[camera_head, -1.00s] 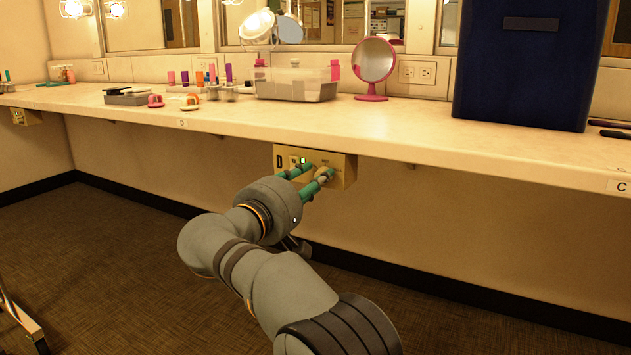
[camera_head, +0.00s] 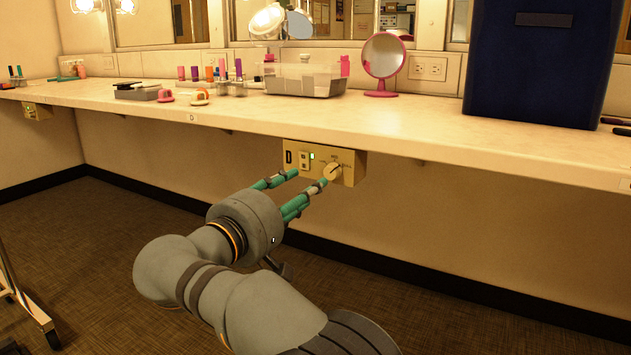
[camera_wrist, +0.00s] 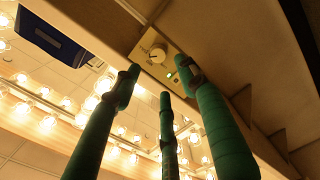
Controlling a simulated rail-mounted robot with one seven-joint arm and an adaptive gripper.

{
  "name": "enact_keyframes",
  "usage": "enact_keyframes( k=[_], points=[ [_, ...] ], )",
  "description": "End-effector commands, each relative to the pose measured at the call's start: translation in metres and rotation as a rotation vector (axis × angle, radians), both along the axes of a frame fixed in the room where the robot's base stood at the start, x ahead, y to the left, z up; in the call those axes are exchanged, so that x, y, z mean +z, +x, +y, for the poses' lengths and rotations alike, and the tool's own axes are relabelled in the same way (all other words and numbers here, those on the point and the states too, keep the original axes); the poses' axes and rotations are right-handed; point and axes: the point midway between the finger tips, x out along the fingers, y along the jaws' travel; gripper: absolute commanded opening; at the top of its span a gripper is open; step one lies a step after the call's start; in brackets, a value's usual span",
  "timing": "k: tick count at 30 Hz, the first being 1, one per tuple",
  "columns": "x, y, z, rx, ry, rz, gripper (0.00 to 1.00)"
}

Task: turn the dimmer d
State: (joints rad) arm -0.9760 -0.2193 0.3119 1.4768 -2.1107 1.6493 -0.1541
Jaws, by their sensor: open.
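The dimmer box marked D (camera_head: 350,174) is fixed under the front edge of the counter. Its round pale knob (camera_head: 332,171) is on the right part of the face, with a lit green light and a switch to its left. My gripper (camera_head: 311,177) has green fingers, spread open and empty, in front of and slightly left of the knob. One fingertip overlaps the knob's lower left in the head view; contact cannot be told. In the wrist view the knob (camera_wrist: 158,54) shows whole, beyond the fingertips (camera_wrist: 160,72), with fingers on both sides below it.
The counter (camera_head: 420,125) overhangs just above the box. On it stand a pink mirror (camera_head: 383,58), a clear bin (camera_head: 305,80) and a dark blue box (camera_head: 540,65). Another control box (camera_head: 37,111) is far left. The floor below is open.

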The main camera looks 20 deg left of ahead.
Motion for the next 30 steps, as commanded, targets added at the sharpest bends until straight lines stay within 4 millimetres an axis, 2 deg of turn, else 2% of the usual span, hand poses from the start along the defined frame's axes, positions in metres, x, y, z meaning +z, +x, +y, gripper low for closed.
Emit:
enact_keyframes(
  k=[3,7,20,23,26,30],
  points=[
    [0.000,-0.020,0.005,0.003,-0.001,0.001,0.42],
    [0.000,-0.033,0.007,0.002,0.000,0.000,0.42],
    [0.002,-0.038,0.007,0.000,-0.001,0.000,0.42],
    [0.019,-0.034,0.002,-0.010,0.000,0.000,0.42],
    [0.052,-0.024,-0.009,-0.033,0.000,0.000,0.42],
    [0.105,0.000,-0.031,-0.092,-0.022,0.008,0.42]
  ],
)
